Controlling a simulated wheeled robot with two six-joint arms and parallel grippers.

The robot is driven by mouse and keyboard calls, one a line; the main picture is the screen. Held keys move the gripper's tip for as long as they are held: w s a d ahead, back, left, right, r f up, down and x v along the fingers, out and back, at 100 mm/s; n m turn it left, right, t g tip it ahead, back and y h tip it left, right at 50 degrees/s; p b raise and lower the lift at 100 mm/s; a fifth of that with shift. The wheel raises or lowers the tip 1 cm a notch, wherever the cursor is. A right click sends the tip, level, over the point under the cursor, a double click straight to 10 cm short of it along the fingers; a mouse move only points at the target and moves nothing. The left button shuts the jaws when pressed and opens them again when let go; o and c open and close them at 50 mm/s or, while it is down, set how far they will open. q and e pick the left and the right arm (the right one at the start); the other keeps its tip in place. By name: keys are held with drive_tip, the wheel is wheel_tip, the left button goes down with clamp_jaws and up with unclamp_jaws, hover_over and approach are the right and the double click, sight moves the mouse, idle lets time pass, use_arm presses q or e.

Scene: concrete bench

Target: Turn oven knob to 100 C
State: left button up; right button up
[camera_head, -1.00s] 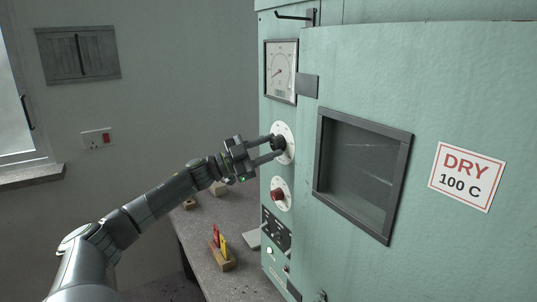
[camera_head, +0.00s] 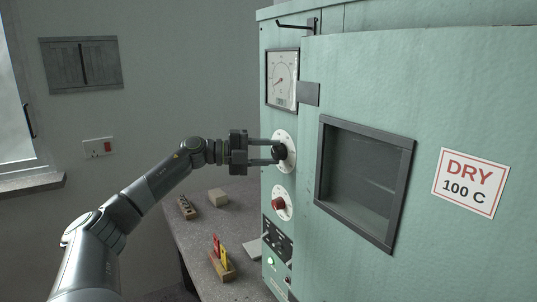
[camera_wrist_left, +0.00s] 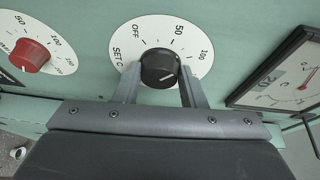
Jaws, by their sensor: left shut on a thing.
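The green oven (camera_head: 330,75) has a black knob (camera_head: 279,152) on a white dial (camera_head: 288,138). In the left wrist view the knob (camera_wrist_left: 159,68) sits on the dial (camera_wrist_left: 150,30) marked OFF, 50, 100 and SET C. A short white line on the knob's face lies toward its lower right, below the 100; its exact reading is unclear. My left gripper (camera_head: 270,153) is shut on the knob, with its fingers (camera_wrist_left: 160,82) on either side. A DRY 100 C sign (camera_head: 469,183) is on the door. My right gripper is not in view.
A red knob (camera_head: 279,204) on its own dial sits just below. The grey bench (camera_head: 205,238) holds a wooden block with red and yellow items (camera_head: 221,262). The door handle (camera_head: 298,27) juts out above.

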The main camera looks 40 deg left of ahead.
use_arm(q)
drive_tip(key=shift+r+m+g+y, duration=0.1)
drive_tip(key=shift+m+g+y, duration=0.45)
drive_tip(key=shift+m, duration=1.05)
drive_tip(key=shift+d, duration=0.1)
drive_tip(key=o, duration=1)
drive_tip(key=shift+s, duration=0.1)
drive_tip(key=shift+s+a+b, duration=0.45)
drive_tip(key=shift+a+b, duration=0.1)
drive_tip(key=shift+d+r+b+v, duration=0.1)
drive_tip(key=shift+d+b+v, duration=0.05)
drive_tip(key=shift+b+v, duration=3.75)
drive_tip(key=shift+d+r+b+v, duration=0.1)
drive_tip(key=shift+r+b+v, duration=0.05)
drive_tip(key=shift+b+v, duration=3.75)
